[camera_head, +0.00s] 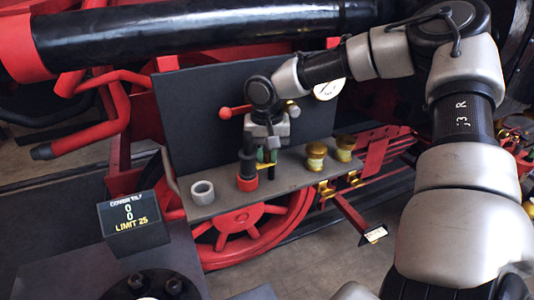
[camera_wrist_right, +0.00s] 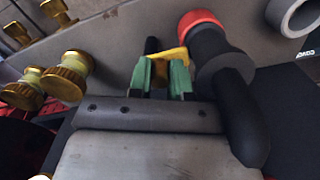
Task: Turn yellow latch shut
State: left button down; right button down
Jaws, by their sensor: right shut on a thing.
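The yellow latch (camera_head: 264,166) is a small bar low on the grey shelf, mostly covered by my right gripper in the head view. My right gripper (camera_head: 266,155) reaches down to it from above. In the right wrist view its two green fingertips (camera_wrist_right: 162,80) stand on either side of the yellow latch (camera_wrist_right: 174,54) and are closed on it. A dark rod end shows beside the latch. The latch's exact angle is hard to tell because the fingers hide part of it. My left gripper is not in view.
A black cylinder with a red end (camera_head: 247,183) stands close beside the gripper. A grey ring (camera_head: 202,193) is at the shelf's left; brass knobs (camera_head: 316,155) are at the right. A dark panel rises behind. A display (camera_head: 132,220) reads "COVER TILT 0 0 LIMIT 25".

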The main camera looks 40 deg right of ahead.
aim_at(267, 152)
jog(key=shift+w+r, duration=0.1)
jog(key=c, duration=1)
grip_release()
jog(key=shift+c, duration=0.2)
notch_tip(267, 152, up, 8)
jog(key=p, duration=0.7)
jog(key=shift+r, duration=1.35)
